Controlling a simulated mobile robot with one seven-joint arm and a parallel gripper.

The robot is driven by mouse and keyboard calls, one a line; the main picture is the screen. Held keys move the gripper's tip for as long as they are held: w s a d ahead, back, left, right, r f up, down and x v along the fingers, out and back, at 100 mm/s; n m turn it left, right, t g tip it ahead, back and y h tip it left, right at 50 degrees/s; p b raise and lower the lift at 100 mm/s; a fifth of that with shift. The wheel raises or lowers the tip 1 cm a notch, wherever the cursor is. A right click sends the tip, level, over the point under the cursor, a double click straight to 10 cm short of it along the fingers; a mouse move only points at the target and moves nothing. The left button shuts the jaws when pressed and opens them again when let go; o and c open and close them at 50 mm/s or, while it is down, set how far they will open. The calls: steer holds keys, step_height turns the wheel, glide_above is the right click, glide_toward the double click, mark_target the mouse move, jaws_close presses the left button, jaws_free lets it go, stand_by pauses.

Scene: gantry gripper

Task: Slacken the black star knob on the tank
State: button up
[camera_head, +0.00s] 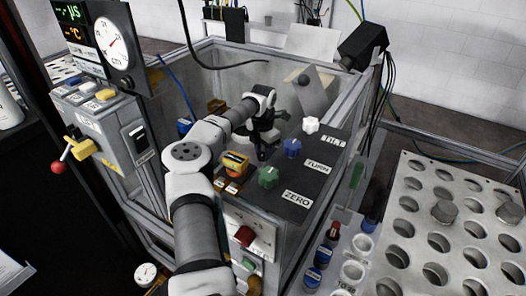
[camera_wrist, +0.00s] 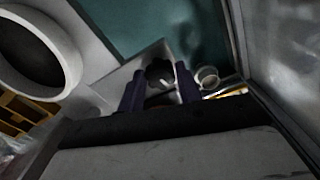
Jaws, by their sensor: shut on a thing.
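The black star knob (camera_wrist: 159,72) shows in the wrist view between the two dark fingers of my gripper (camera_wrist: 160,88). My gripper is shut on it, with a finger at each side of the knob. In the head view my gripper (camera_head: 262,152) reaches down inside the clear-walled tank (camera_head: 205,62), behind the dark control panel. The knob is hidden there by my gripper and arm. A teal surface (camera_wrist: 205,25) lies beyond the knob in the wrist view. The knob's lower part and its stem cannot be made out.
A dark panel (camera_head: 318,182) with white, blue and green knobs stands close right of my gripper. A metal frame edges the tank. A small round cup-like part (camera_wrist: 207,76) sits right of the black knob. A perforated rack (camera_head: 455,225) stands at the right.

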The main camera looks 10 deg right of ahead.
steer(key=n, duration=0.4)
steer(key=shift+n, duration=0.3)
steer(key=n+p, duration=0.1)
steer(key=n, duration=0.2)
steer(key=shift+n, duration=0.3)
steer(key=n, duration=0.4)
steer(key=shift+a+n+p, duration=0.1)
steer(key=shift+n+p, duration=0.2)
steer(key=n, duration=0.3)
steer(key=shift+n+p, duration=0.3)
steer(key=shift+p, duration=0.1)
steer(key=n+p, duration=0.1)
steer(key=n, duration=0.3)
steer(key=shift+r, duration=0.1)
steer(key=n+p, duration=0.1)
steer(key=n, duration=0.7)
steer(key=shift+n+p, duration=0.3)
steer(key=shift+n, duration=1.9)
